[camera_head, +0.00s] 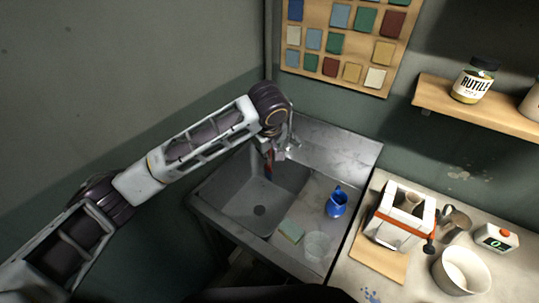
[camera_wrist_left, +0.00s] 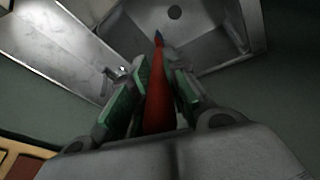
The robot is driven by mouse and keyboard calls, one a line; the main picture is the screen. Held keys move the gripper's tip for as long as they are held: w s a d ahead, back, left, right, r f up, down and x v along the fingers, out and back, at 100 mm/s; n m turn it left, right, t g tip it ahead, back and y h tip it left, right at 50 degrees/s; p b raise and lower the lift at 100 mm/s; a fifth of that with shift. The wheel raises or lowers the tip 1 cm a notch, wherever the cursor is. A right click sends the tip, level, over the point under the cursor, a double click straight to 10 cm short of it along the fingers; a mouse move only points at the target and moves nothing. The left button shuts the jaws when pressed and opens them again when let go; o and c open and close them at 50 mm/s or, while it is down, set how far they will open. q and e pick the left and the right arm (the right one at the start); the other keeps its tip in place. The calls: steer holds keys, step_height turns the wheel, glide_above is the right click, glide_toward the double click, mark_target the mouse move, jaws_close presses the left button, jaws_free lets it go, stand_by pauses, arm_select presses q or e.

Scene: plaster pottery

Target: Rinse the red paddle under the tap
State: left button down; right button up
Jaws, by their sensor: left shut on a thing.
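My left gripper (camera_wrist_left: 157,66) is shut on the red paddle (camera_wrist_left: 158,100), which runs lengthwise between the green-padded fingers in the left wrist view. Its far tip is dark blue and points out over the sink (camera_wrist_left: 210,35). In the head view my left arm comes in from the left, and the gripper is largely hidden behind the wrist. The paddle (camera_head: 268,166) hangs down over the back of the grey sink basin (camera_head: 240,190). The metal tap (camera_head: 290,146) stands just right of it. I cannot tell whether water runs. My right gripper is not in view.
A blue jug (camera_head: 336,202), a clear cup (camera_head: 317,246) and a sponge (camera_head: 290,231) stand on the drainboard. On the right counter are a strapped plaster mould (camera_head: 401,218), a metal pitcher (camera_head: 455,222), a white bucket (camera_head: 461,272) and a scale (camera_head: 496,238). The basin is otherwise empty.

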arm_select(q)
steer(key=w+a+f, duration=0.1)
steer(key=w, duration=0.6)
steer(key=shift+w+a+f, duration=0.15)
steer(key=shift+w+f, duration=0.05)
steer(key=shift+f, duration=0.05)
stand_by(0.5)
steer(key=shift+w+d, duration=0.1)
steer(key=shift+d, duration=0.5)
stand_by(0.6)
steer(key=shift+a, duration=0.65)
stand_by(2.8)
steer(key=shift+s, duration=0.25)
stand_by(0.3)
